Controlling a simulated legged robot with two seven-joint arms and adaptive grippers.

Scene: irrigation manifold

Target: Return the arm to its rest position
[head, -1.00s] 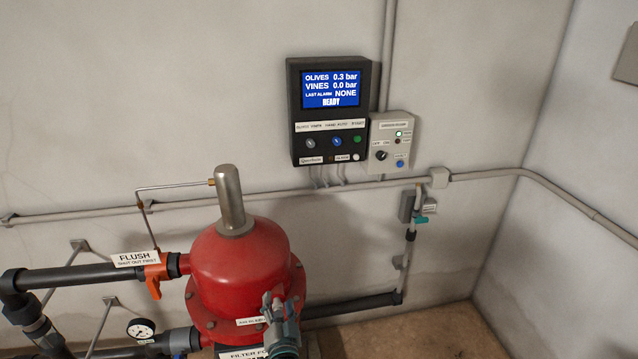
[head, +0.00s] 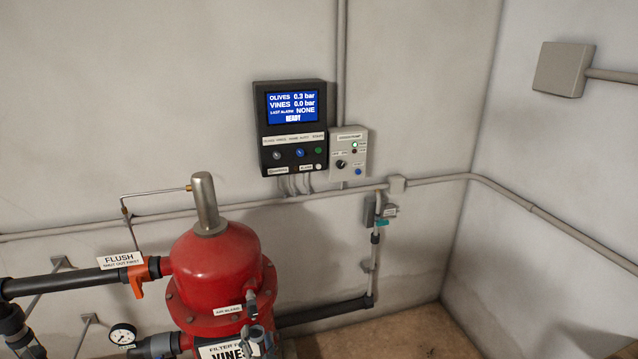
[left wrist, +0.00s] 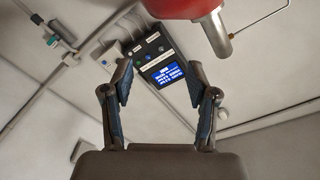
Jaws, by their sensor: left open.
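My left gripper (head: 258,338) shows at the bottom of the head view, in front of the red filter tank (head: 215,265) and its white VINES label. In the left wrist view the two fingers of my left gripper (left wrist: 160,75) stand wide apart with nothing between them. Only a small part of the gripper shows in the head view, so its gap from the tank is hard to judge. My right gripper is in neither view.
A control box (head: 291,128) with a lit screen reading READY and a grey switch box (head: 348,152) hang on the wall. An orange FLUSH handle (head: 137,280) and a gauge (head: 122,335) are left of the tank. Floor (head: 400,335) is clear at right.

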